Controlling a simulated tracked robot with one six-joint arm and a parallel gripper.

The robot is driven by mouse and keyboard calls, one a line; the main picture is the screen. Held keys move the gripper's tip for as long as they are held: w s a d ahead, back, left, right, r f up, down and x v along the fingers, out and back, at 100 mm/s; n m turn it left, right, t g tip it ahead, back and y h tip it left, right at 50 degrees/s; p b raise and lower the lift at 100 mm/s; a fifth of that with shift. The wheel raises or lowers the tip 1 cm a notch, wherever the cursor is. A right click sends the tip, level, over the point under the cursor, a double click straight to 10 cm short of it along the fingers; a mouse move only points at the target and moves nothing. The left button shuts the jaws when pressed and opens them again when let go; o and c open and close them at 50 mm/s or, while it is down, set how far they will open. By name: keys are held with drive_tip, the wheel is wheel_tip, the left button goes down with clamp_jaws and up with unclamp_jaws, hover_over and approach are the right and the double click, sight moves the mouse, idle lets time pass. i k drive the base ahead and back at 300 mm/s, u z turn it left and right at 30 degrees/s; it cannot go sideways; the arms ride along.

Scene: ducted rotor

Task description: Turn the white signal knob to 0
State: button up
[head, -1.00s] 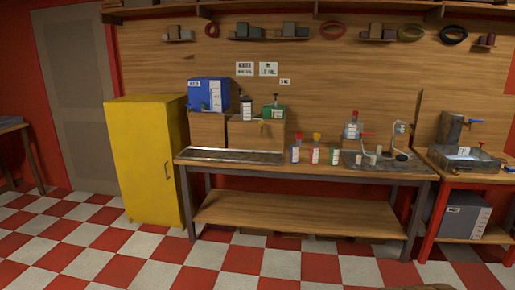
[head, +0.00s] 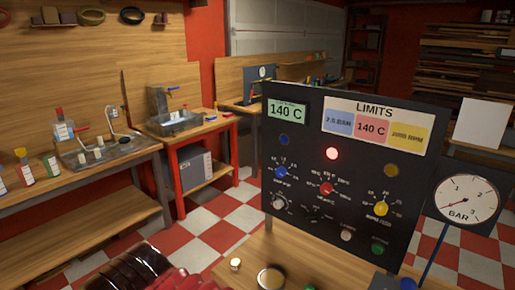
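A dark control panel (head: 330,125) stands upright on a wooden bench at the right of the head view. A white-grey knob (head: 279,203) sits at its lower left with small scale marks around it; these are too small to read, and I cannot tell where it points. A blue knob (head: 281,172), a red knob (head: 326,188) and a yellow knob (head: 380,208) sit above and to the right, each in a number ring. A red lamp (head: 332,153) glows above the red knob.
A pressure gauge (head: 465,199) stands right of the panel. A pale button (head: 346,235) and a green button (head: 378,249) are low on the panel. Small round items (head: 271,277) lie on the bench (head: 305,262). A red table (head: 188,128) stands behind, left.

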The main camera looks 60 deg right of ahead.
sight(278, 204)
drive_tip(key=z, duration=2.6)
